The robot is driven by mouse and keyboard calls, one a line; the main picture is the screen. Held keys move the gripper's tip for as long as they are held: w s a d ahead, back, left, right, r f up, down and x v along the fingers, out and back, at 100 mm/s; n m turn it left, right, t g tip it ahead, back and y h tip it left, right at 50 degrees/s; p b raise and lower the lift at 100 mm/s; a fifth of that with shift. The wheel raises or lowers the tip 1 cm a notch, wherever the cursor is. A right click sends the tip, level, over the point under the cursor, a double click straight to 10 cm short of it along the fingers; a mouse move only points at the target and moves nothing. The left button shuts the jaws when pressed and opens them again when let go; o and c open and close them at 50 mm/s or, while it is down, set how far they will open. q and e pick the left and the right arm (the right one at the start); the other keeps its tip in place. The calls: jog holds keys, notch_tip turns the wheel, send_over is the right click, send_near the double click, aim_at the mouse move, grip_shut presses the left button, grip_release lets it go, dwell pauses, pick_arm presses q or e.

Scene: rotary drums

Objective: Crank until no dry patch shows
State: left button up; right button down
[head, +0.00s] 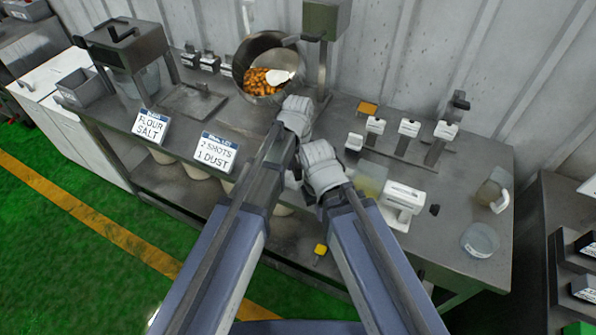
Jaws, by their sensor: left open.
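A round metal drum (243,62) stands tilted at the back of the steel bench, its open mouth facing me. Orange-brown pieces (258,82) lie inside it, with a white patch (281,77) at their right side. A dark bar, perhaps the crank (311,38), shows at the drum's upper right beside a green-topped post. My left gripper (298,107) is just below and right of the drum, open, with no object visible in it. My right gripper (318,168) is lower, over the bench front; its fingers are hidden, so its opening cannot be told.
Signs reading "FLOUR SALT" (150,126) and "2 SHOTS 1 DUST" (217,152) stand at the bench's front left. A lidded grey container (135,65) is at the left. White-topped dispensers (408,128), a white device (404,199), a jug (490,192) and a clear bowl (480,241) occupy the right.

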pick_arm(q)
grip_shut()
dwell(0.5)
dwell(0.9)
